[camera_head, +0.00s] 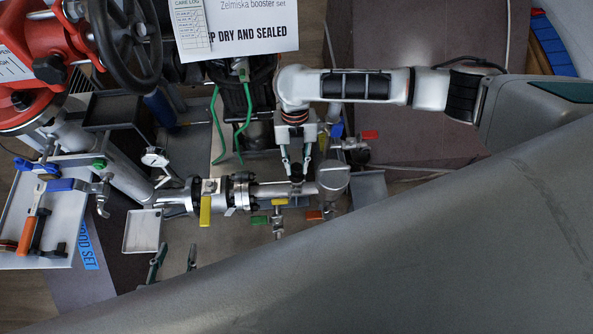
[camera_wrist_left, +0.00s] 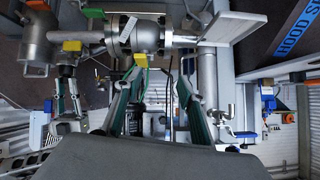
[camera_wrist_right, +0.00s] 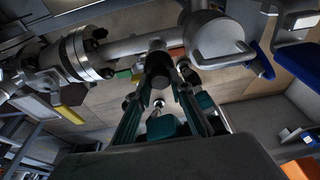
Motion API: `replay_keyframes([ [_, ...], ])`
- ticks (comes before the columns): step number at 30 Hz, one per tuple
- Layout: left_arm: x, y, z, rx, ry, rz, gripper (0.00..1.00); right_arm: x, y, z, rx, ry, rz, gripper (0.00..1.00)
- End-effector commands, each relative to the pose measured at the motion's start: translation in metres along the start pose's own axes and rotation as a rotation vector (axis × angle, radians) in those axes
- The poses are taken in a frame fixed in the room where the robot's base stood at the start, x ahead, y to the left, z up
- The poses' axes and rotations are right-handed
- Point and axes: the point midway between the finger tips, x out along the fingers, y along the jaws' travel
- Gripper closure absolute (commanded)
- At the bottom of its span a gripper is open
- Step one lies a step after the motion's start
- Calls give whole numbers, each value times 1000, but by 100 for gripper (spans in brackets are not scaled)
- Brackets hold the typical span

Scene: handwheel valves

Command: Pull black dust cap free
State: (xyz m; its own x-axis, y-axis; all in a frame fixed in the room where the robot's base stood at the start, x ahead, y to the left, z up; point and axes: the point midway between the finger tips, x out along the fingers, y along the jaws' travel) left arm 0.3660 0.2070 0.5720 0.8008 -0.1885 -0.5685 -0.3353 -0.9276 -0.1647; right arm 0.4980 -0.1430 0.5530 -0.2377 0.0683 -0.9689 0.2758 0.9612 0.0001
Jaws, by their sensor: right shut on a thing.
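The black dust cap (camera_wrist_right: 158,70) shows between the fingers of my right gripper (camera_wrist_right: 158,82) in the right wrist view, close under the metal pipe. In the head view my right gripper (camera_head: 296,173) reaches down to the pipe from above, and the dark cap (camera_head: 296,172) sits between its fingertips. My right gripper is shut on the cap. I cannot tell whether the cap still touches its fitting. My left gripper (camera_head: 174,256) is open and empty below the pipe in the head view. Its spread fingers (camera_wrist_left: 156,82) point toward the flanged valve in the left wrist view.
The horizontal pipe carries a flanged valve with a yellow handle (camera_head: 205,211), plus green and orange handles. A red handwheel valve (camera_head: 40,45) stands upper left. A white tray with tools (camera_head: 62,205) is far left. A small empty tray (camera_head: 142,231) lies beside the pipe.

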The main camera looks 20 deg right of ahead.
Motion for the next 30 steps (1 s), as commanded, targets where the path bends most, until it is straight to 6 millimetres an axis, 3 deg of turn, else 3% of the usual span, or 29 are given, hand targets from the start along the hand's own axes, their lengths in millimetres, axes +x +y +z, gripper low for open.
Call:
replay_keyframes([
  [11,-1,-1,0,9,0,2,60,-2,0,0,0,-1,1,100],
  [30,-10,-5,6,-6,-31,-14,60,-46,1,-10,0,-5,2,100],
])
